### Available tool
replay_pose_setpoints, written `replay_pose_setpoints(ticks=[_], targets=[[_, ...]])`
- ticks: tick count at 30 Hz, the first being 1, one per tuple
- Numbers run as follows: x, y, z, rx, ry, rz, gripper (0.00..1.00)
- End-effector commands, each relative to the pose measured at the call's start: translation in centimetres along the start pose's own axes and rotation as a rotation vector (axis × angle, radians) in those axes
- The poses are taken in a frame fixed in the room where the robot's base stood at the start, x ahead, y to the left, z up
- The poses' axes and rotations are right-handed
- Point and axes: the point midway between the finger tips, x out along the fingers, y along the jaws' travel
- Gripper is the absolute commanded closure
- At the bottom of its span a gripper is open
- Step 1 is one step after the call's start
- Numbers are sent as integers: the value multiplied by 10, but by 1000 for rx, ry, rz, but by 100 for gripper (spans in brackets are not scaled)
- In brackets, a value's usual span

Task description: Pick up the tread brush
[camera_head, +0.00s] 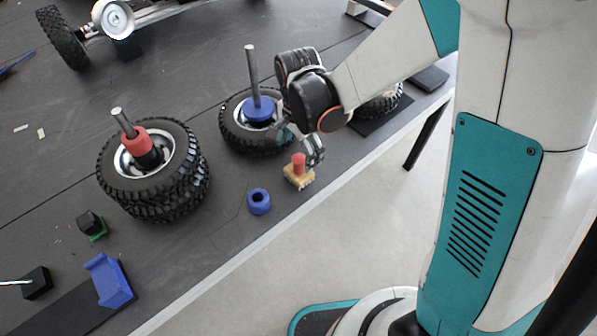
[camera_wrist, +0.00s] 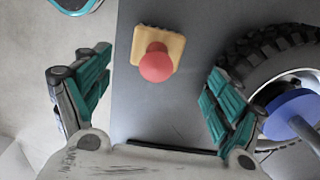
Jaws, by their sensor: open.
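The tread brush (camera_head: 298,172) has a tan block with pale bristles and a red knob, and sits upright on the dark table near its front edge. In the wrist view the brush (camera_wrist: 157,52) shows from above, red knob toward the camera, ahead of the fingers and between their lines. My gripper (camera_head: 300,146) is above and just behind the brush in the head view. In the wrist view my gripper (camera_wrist: 152,92) is open and empty, a teal-padded finger on each side. No contact with the brush is visible.
A tyre with a blue collar on a metal post (camera_head: 250,110) stands close to my gripper. A blue ring (camera_head: 259,201) lies left of the brush. Stacked tyres with a red collar (camera_head: 150,165) stand further left. The table's front edge (camera_head: 240,262) is close to the brush.

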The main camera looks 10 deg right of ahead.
Motion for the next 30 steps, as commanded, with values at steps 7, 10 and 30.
replay_pose_setpoints(ticks=[7,10,30], targets=[[23,0,0,0,0,0,14],[27,1,0,0,0,0,14],[74,4,1,-1,0,-1,26]])
